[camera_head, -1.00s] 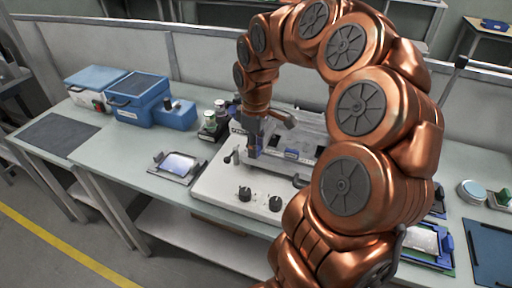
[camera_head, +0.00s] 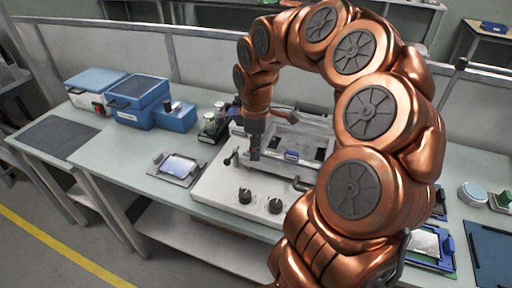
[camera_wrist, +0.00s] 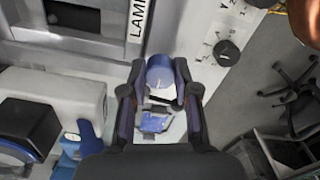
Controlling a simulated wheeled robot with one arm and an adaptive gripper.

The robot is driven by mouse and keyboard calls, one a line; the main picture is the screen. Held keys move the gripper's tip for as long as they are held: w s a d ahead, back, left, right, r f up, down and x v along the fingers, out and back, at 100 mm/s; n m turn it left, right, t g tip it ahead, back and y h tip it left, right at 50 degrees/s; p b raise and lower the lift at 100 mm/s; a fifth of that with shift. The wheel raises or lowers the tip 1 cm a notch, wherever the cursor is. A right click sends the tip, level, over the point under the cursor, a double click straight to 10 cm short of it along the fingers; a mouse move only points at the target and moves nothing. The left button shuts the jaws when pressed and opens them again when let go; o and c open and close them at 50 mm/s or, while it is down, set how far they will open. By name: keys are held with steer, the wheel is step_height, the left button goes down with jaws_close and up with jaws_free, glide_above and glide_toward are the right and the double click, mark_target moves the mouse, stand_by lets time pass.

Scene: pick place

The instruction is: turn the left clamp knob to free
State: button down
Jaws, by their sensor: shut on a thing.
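The left clamp knob (camera_wrist: 161,76) is a blue cylinder with a pale top at the left end of the white bench machine. In the wrist view, my gripper (camera_wrist: 160,92) has one finger on each side of it and is shut on it. In the head view, my gripper (camera_head: 255,152) points down at the machine's left end, and the fingers hide the knob. The white machine (camera_head: 215,190) has a clear-covered bed behind its front panel. I cannot read the knob's setting.
Two black dials, one at left (camera_head: 244,195) and one at right (camera_head: 275,205), stand on the front panel. A tray with a screen (camera_head: 178,166) lies left of the machine. Blue boxes (camera_head: 139,95) stand farther left. Bottles (camera_head: 218,109) stand close behind the gripper.

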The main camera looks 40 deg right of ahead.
steer(key=c, duration=0.9)
jaws_free()
steer(key=shift+o, duration=0.2)
step_height(320, 180, up, 12)
